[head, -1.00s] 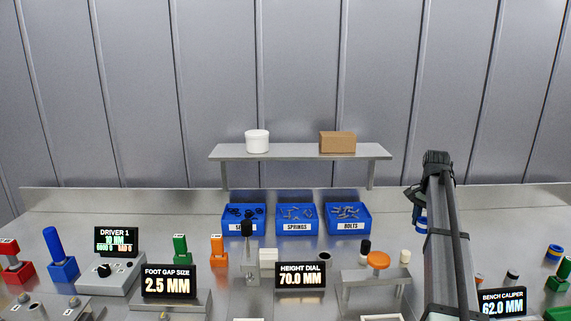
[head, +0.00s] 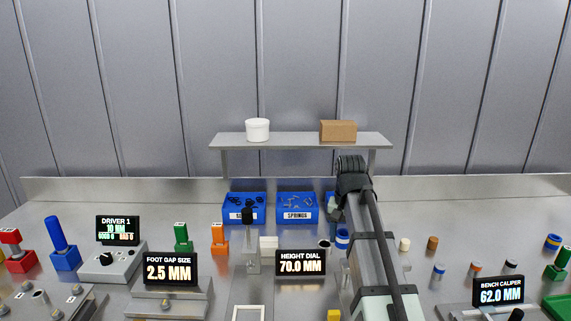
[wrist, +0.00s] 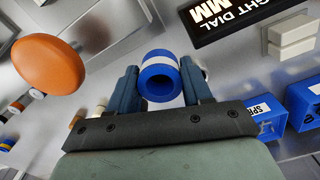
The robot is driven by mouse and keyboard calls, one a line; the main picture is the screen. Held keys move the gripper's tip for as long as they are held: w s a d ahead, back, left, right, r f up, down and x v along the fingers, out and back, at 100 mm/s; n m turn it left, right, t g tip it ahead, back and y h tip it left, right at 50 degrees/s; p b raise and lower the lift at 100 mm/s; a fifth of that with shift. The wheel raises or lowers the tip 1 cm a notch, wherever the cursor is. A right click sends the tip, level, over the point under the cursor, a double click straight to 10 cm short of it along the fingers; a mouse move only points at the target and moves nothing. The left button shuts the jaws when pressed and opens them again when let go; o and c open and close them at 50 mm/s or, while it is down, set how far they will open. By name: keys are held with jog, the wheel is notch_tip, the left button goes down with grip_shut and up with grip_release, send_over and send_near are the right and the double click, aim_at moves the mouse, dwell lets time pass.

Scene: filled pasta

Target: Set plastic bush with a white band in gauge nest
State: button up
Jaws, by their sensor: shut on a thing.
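My gripper (wrist: 161,88) is shut on a blue plastic bush with a white band (wrist: 160,78), seen in the wrist view with its open bore toward the camera. The fingers press on its two sides. In the head view the held bush (head: 342,238) is partly hidden by my arm, just right of the height dial display (head: 300,263). It appears raised clear of the bench. A height dial stand with a black knob (head: 248,216) is left of that display. I cannot tell which fixture is the gauge nest.
An orange knob (wrist: 48,62) is left of the gripper in the wrist view. Blue bins (head: 296,208) line the back under a shelf (head: 300,140). Several small cylinders, including a brown one (head: 432,242), stand to the right, near the bench caliper display (head: 500,291).

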aim_at(340, 252)
jog(key=w, duration=0.5)
jog(key=shift+s+d+f, duration=0.1)
jog(key=shift+f, duration=1.6)
jog(key=shift+s+d+f, duration=0.15)
jog(key=shift+f, duration=1.5)
jog(key=shift+s+d+f, duration=0.1)
jog(key=shift+f, duration=1.6)
jog(key=o, duration=0.8)
jog(key=shift+f, duration=0.1)
notch_tip(340, 252, up, 11)
jog(key=shift+r, duration=0.2)
jog(key=shift+o, duration=0.2)
jog(key=shift+r, duration=0.25)
jog(key=o, duration=0.3)
jog(key=shift+r, duration=0.2)
